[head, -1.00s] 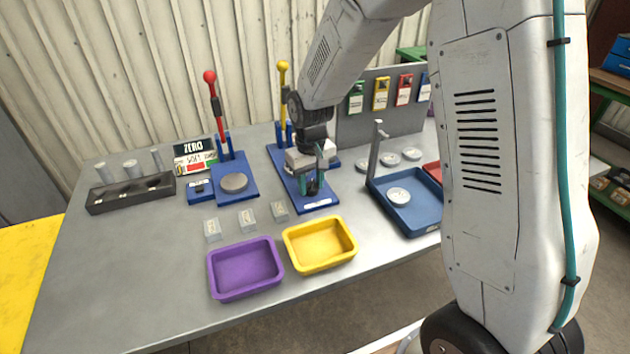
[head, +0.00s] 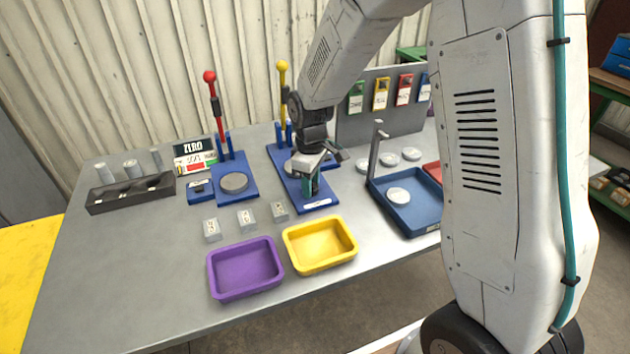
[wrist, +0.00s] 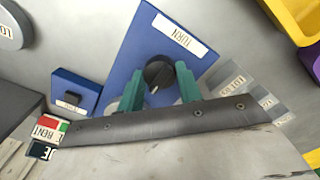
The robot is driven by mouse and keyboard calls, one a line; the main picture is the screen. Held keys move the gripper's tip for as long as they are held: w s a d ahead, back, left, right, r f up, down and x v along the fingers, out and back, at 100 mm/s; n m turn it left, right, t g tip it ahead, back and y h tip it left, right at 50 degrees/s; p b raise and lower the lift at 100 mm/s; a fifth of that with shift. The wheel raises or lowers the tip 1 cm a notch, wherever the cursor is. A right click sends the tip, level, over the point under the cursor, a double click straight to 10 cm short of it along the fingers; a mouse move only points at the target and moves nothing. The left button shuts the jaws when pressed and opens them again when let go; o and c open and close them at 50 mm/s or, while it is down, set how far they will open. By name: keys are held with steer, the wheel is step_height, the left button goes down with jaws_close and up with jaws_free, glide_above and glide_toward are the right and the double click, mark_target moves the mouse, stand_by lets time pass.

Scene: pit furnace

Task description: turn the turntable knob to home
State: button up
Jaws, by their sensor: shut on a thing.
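The turntable (head: 322,205) is a long blue base with a white label at its near end. In the wrist view, the blue base (wrist: 135,55) has a label reading TURN. Its black round knob (wrist: 157,72) carries a light pointer mark toward the lower left of that view. My gripper (wrist: 158,82) is shut on the knob, one teal finger on each side. In the head view my gripper (head: 309,187) is low over the near part of the base and hides the knob. I cannot tell where the home mark is.
A red lever press (head: 220,185) stands left and a yellow lever (head: 283,95) stands behind. Small label blocks (head: 247,219), a purple tray (head: 245,290) and a yellow tray (head: 320,263) lie in front. A blue tray (head: 410,222) with a post is at right. The table's left front is clear.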

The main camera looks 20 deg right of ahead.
stand_by(0.4)
steer(key=o, duration=1)
step_height(320, 180, up, 8)
steer(key=shift+f, duration=0.1)
